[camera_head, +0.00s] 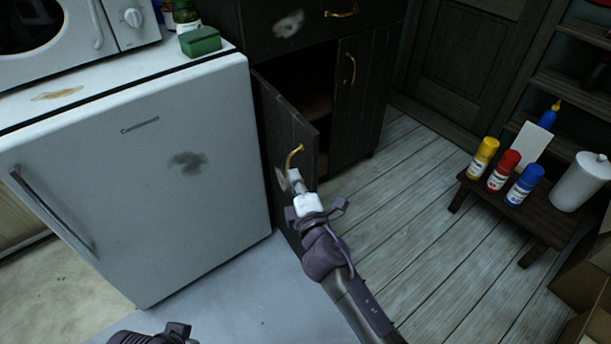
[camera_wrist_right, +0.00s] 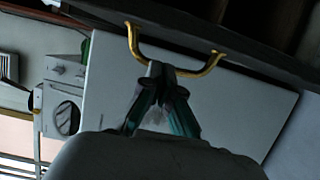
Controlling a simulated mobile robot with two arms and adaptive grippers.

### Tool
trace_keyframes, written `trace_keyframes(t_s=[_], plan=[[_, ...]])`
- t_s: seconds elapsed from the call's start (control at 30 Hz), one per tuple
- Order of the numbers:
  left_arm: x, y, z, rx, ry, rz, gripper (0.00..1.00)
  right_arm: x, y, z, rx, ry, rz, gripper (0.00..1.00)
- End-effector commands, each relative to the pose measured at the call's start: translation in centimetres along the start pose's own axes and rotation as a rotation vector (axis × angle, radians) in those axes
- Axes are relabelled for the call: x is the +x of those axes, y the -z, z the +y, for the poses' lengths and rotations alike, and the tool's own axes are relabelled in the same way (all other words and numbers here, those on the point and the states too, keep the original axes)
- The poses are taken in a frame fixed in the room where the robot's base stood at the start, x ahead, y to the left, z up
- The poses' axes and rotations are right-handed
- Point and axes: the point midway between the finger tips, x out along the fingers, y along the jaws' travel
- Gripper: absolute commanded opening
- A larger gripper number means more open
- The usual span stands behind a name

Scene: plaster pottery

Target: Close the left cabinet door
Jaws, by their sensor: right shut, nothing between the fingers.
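The dark left cabinet door (camera_head: 276,123) stands open, swung out toward me beside the white fridge. Its curved brass handle (camera_head: 294,155) faces the fridge side. My right gripper (camera_head: 294,180) is shut and empty, with its fingertips close by the handle. In the right wrist view the shut fingertips (camera_wrist_right: 166,71) overlap the middle of the brass handle (camera_wrist_right: 133,48), below the dark door edge (camera_wrist_right: 190,32). I cannot tell whether they touch it. Part of my left gripper (camera_head: 165,334) shows at the bottom edge; its fingers cannot be made out.
The closed right cabinet door (camera_head: 356,105) has its own brass handle. The white fridge (camera_head: 160,170) stands close on the left, with a microwave (camera_head: 75,30) on top. A low wooden bench (camera_head: 510,205) with spray cans stands at right. The plank floor (camera_head: 400,190) between is clear.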

Motion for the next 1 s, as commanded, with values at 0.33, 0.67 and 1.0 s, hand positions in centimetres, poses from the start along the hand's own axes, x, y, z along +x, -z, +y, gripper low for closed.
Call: trace_keyframes(t_s=[0.33, 0.67, 1.0], plan=[[-0.3, 0.1, 0.0, 0.0, 0.0, 0.001, 0.95, 0.5, -2.6, 0.0, -0.001, 0.0, 0.0, 0.0], [-0.3, 0.1, 0.0, 0.0, 0.0, 0.001, 0.95, 0.5, -2.7, 0.0, -0.001, 0.001, 0.002, 0.0], [0.2, 0.4, 0.0, 0.001, -0.001, -0.005, 0.95, 1.0, -6.2, 0.2, -0.009, 0.002, 0.08, 0.0]])
